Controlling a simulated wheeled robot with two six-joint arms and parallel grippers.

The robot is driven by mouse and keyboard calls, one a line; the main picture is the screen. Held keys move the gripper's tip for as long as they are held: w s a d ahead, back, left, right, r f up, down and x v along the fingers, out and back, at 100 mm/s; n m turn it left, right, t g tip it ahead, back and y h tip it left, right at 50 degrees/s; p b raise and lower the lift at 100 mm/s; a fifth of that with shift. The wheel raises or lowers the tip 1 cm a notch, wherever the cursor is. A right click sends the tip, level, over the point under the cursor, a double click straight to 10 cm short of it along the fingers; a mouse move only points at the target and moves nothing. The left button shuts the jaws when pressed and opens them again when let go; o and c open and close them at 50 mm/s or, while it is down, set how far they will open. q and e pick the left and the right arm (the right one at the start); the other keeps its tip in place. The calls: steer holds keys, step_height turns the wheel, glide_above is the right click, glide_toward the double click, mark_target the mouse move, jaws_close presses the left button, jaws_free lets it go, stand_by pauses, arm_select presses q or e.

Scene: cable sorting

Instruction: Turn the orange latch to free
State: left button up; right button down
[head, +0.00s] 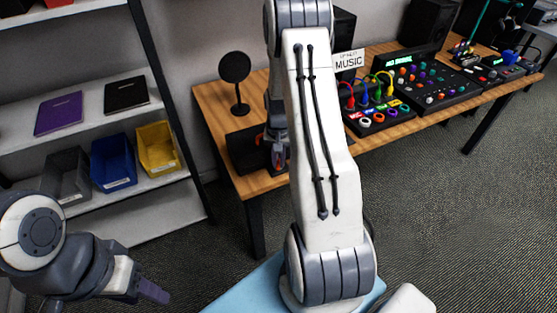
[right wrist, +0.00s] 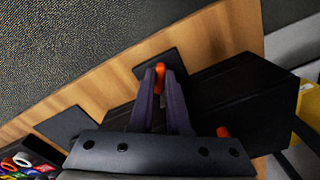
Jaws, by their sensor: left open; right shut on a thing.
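A black case (head: 243,150) sits at the left end of the wooden table; it also fills the middle of the right wrist view (right wrist: 235,95). An orange latch (right wrist: 159,70) shows between the fingertips of my right gripper (right wrist: 160,80), which is shut on it. In the head view my right gripper (head: 277,140) is at the case, partly hidden by my own arm. My left gripper (head: 152,291) is low at the left, away from the table, with nothing seen in it.
A round black stand (head: 235,68) is behind the case on the table (head: 210,95). A mixer with coloured cables (head: 375,115) and other audio gear are to the right. A shelf at left holds a blue bin (head: 113,160) and a yellow bin (head: 157,147).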

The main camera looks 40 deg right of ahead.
steer(key=shift+m, duration=0.3)
steer(key=m+p, duration=0.1)
steer(key=m, duration=0.3)
steer(key=shift+w+r+m+p, duration=0.1)
steer(key=shift+w+m+p, duration=0.05)
steer(key=shift+m+p, duration=0.15)
steer(key=m+p, duration=0.1)
steer(key=m, duration=0.5)
steer(key=shift+w, duration=0.15)
steer(key=shift+m, duration=0.3)
steer(key=c, duration=0.9)
jaws_free()
